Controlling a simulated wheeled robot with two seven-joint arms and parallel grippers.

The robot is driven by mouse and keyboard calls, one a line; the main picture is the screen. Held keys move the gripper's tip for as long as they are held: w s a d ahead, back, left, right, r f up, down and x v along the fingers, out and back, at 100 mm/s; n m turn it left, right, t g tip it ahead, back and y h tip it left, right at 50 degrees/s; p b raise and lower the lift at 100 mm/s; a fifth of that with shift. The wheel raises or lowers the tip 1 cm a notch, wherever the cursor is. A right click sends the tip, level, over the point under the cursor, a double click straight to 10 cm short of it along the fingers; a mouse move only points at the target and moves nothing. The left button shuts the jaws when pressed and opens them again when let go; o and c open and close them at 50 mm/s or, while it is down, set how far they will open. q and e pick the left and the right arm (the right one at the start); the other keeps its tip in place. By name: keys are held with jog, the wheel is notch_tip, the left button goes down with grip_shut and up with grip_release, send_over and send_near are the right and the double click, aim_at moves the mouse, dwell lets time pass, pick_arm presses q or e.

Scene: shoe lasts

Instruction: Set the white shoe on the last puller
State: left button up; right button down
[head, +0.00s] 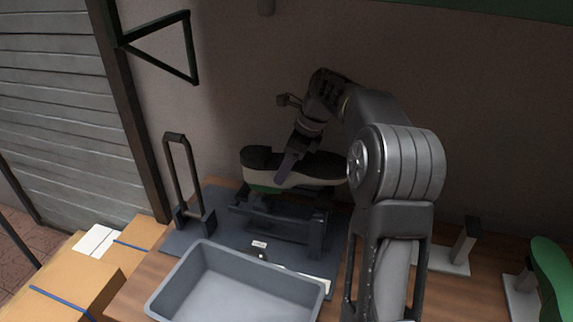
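The white shoe (314,178) is upside down in the head view, its dark sole up and its cream side facing me. A bit of green (266,189) shows under its left end. It is over the dark grey last puller (290,229); whether it rests on it or hangs just above is hard to tell. My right gripper (288,165) reaches down from above, one finger across the near side of the shoe. The other finger is hidden, so its grip is unclear. My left gripper is out of view.
A grey bin (170,290) stands in front of the puller. A tall dark handle frame (184,170) rises at left. Stands (462,247) and another green last (551,270) are at right. Cardboard boxes (75,282) lie at left. My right arm hides part of the table.

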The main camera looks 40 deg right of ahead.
jog(key=shift+a, duration=0.1)
jog(key=shift+a+f, duration=0.1)
jog(key=shift+f, duration=0.2)
jog(key=shift+s, duration=0.1)
jog(key=shift+f, duration=0.1)
dwell(0.7)
jog(key=shift+f, duration=0.3)
dwell(0.4)
jog(key=shift+f, duration=0.5)
jog(key=shift+f, duration=0.95)
dwell(0.8)
